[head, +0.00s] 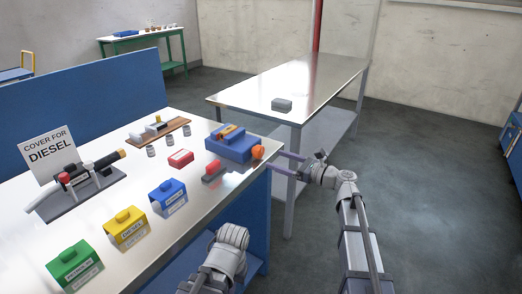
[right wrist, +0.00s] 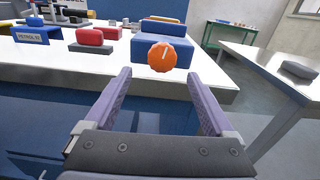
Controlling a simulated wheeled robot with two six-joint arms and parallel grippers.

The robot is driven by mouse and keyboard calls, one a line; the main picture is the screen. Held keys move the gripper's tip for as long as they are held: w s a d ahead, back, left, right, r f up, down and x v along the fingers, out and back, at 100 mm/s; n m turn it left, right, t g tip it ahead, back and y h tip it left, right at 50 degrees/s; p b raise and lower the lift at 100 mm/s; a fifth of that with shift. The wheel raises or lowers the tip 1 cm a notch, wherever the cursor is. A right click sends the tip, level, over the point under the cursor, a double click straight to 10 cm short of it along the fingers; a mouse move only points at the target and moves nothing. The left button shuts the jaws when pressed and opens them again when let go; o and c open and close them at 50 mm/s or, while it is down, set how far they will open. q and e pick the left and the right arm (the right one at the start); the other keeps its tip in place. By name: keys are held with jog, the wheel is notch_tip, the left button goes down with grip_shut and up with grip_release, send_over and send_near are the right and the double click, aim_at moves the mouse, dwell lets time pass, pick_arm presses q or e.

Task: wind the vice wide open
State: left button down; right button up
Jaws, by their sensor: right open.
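The blue vice (head: 230,143) stands at the right end of the white bench, with an orange piece on top. Its orange knob (head: 258,152) faces the bench's right edge. The vice also shows in the right wrist view (right wrist: 162,54), with the knob (right wrist: 170,54) beyond my fingers. My right gripper (head: 287,163) is open and empty, just off the bench edge, its fingers pointing at the knob but apart from it. How far the vice jaws are open I cannot tell. My left arm shows at the bottom, but its fingers are not visible.
On the white bench (head: 105,205) stand green (head: 75,265), yellow (head: 127,228) and blue (head: 168,197) covers, a red box (head: 181,158), a red-and-grey block (head: 213,171) and a nozzle on a stand with a diesel sign (head: 50,156). A steel table (head: 300,85) with a grey block (head: 282,105) stands behind.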

aim_at(261, 153)
jog(key=shift+r+x, duration=0.1)
jog(key=shift+x, duration=1.8)
jog(key=shift+r+x, duration=0.15)
jog(key=shift+x, duration=1.8)
jog(key=shift+w+d, duration=0.1)
jog(key=shift+c, duration=0.2)
